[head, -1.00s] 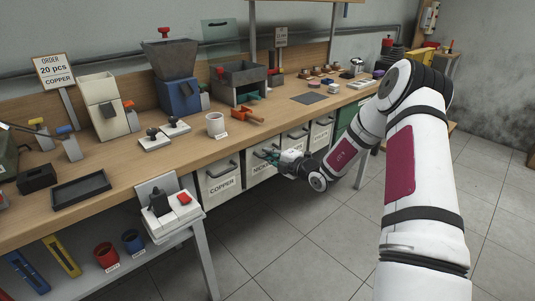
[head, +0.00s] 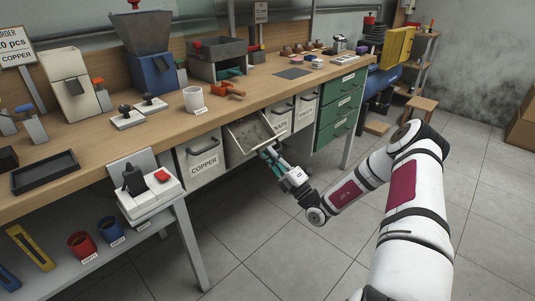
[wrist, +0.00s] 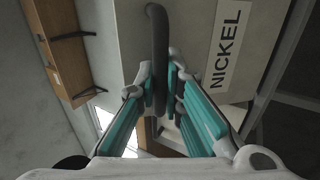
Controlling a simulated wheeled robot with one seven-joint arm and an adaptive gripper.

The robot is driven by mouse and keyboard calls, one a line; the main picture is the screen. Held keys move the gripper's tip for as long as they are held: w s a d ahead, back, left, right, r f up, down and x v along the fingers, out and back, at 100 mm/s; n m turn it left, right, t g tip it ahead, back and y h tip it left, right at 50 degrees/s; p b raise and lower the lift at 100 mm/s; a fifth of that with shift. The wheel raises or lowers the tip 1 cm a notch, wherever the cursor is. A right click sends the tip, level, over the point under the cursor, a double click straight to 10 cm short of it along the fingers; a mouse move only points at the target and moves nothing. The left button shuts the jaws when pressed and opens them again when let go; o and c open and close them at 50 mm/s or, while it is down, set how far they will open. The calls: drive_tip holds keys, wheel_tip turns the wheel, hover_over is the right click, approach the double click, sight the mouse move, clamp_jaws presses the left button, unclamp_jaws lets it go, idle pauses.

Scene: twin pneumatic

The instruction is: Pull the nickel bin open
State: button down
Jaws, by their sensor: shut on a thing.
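The nickel bin (head: 240,143) hangs under the workbench, tilted out at its top so its inside shows in the head view. In the wrist view its front fills the upper middle, with the NICKEL label (wrist: 226,45) and a dark bar handle (wrist: 158,50). My gripper (head: 269,154) is at the front of the bin. In the wrist view my gripper (wrist: 160,95) has its teal fingers on both sides of the handle and is shut on it. The bin's lower front is partly hidden by my gripper in the head view.
The closed copper bin (head: 202,165) is just left of the nickel bin. More bins (head: 305,108) and green drawers (head: 340,108) are to the right. A small stand with a red button (head: 161,176) is at the front left. The floor before the bins is clear.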

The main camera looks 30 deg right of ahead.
drive_tip(key=shift+s+d+f, duration=0.1)
drive_tip(key=shift+s+f, duration=0.05)
drive_tip(key=shift+f, duration=0.05)
idle(0.3)
drive_tip(key=c, duration=1.7)
unclamp_jaws()
drive_tip(key=v, duration=1.2)
drive_tip(key=shift+f, duration=0.2)
